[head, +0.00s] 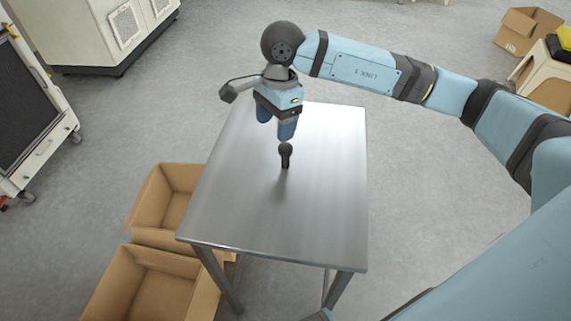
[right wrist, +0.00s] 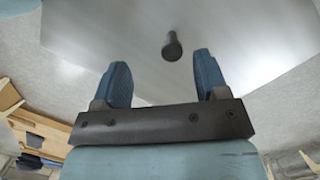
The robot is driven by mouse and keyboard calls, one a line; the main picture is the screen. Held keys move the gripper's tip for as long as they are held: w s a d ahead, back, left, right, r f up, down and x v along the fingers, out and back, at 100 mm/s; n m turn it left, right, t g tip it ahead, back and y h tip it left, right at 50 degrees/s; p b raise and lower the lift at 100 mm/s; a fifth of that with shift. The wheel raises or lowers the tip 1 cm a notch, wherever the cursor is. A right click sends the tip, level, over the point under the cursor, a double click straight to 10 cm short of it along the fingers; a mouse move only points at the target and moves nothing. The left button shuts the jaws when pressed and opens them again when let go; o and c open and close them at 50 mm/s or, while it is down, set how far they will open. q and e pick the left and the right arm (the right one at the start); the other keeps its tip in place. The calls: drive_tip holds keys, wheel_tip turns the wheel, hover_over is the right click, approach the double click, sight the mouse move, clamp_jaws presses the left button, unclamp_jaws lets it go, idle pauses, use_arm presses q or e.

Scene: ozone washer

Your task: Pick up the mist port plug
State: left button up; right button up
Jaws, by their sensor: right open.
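The mist port plug (head: 285,155) is a small black piece with a rounded knob on top. It stands upright on the metal table (head: 240,205), a little beyond the table's middle. My right gripper (head: 276,133) is above the far part of the table, just behind the plug and slightly left of it in the head view. In the right wrist view the plug (right wrist: 172,47) shows ahead of the two blue fingers (right wrist: 160,72), roughly midway between their lines. The fingers are spread apart with nothing between them. My left gripper is not in view.
Two open cardboard boxes (head: 158,205) stand on the floor left of the table. The rest of the tabletop is bare. A white cabinet (head: 95,30) and a wheeled cart (head: 50,140) stand at the left, and a beige stool (head: 547,75) at the far right.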

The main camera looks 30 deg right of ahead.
sight(286, 147)
drive_tip(key=shift+t+h, duration=0.3)
drive_tip(key=shift+h, duration=0.5)
drive_tip(key=d+f, duration=0.1)
drive_tip(key=f, duration=0.1)
drive_tip(key=w+d+f, duration=0.1)
drive_tip(key=f, duration=0.1)
drive_tip(key=d+f, duration=0.1)
drive_tip(key=f, duration=0.1)
drive_tip(key=shift+w+d+f+b, duration=0.1)
drive_tip(key=shift+w+f+b, duration=0.1)
drive_tip(key=shift+f+b, duration=0.1)
drive_tip(key=shift+s+f, duration=0.1)
drive_tip(key=shift+f, duration=3)
drive_tip(key=c, duration=1)
